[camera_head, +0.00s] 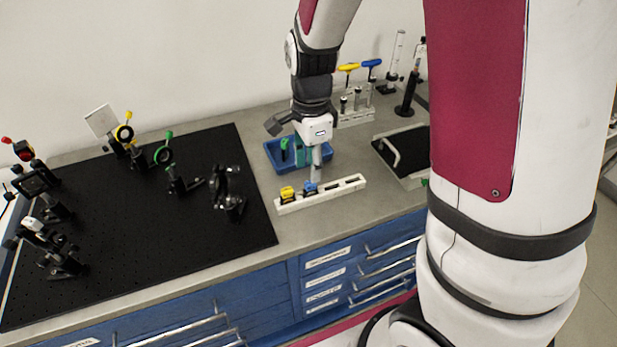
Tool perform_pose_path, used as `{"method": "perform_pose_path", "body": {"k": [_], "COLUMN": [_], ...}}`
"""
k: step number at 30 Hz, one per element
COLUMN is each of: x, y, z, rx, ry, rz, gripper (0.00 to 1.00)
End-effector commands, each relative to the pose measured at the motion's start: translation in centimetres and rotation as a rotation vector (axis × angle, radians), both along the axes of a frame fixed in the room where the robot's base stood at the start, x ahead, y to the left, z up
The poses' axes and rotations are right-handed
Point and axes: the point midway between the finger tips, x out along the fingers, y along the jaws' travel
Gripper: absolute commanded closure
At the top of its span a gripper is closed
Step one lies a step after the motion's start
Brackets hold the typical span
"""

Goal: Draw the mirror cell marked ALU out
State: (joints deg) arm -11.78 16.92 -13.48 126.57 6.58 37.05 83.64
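A long white slotted rack (341,187) lies on the grey bench. A yellow-topped piece (287,193) sits in its left part and a blue-topped piece (310,188) sits to the right of it. These may be mirror cells, but no ALU marking is legible at this size. My gripper (316,178) points down just above and beside the blue-topped piece. I cannot tell whether it touches it. The fingers are seen nearly edge-on, so their opening and anything between them are hidden. The right slots of the rack look empty.
A blue tray (271,153) with a green-handled item stands behind my gripper. A black breadboard (130,240) with several optics mounts fills the left. A dark-topped tray (385,152) with a handle is at right. Yellow- and blue-handled tools (371,63) stand behind.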

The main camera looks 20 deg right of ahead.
Motion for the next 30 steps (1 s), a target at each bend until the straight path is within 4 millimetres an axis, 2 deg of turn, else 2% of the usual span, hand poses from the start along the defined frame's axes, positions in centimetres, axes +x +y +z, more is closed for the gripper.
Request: {"method": "perform_pose_path", "body": {"k": [3, 10, 15, 24, 26, 29, 30], "x": [-0.1, -0.1, -0.1, -0.1, -0.1, 0.0, 0.0], "y": [0.0, 0.0, 0.0, 0.0, 0.0, 0.0, 0.0], "z": [-2.3, -5.3, -6.3, -6.4, -6.4, -6.4, -6.4], "rx": [0.0, 0.0, 0.001, 0.001, 0.001, 0.001, 0.001], "ry": [0.005, 0.003, 0.0, 0.0, 0.0, -0.001, -0.001], "rz": [0.0, 0.001, 0.001, 0.002, 0.002, 0.002, 0.002], "gripper": [0.64, 0.64, 0.64, 0.64, 0.76, 0.98, 1.0]}}
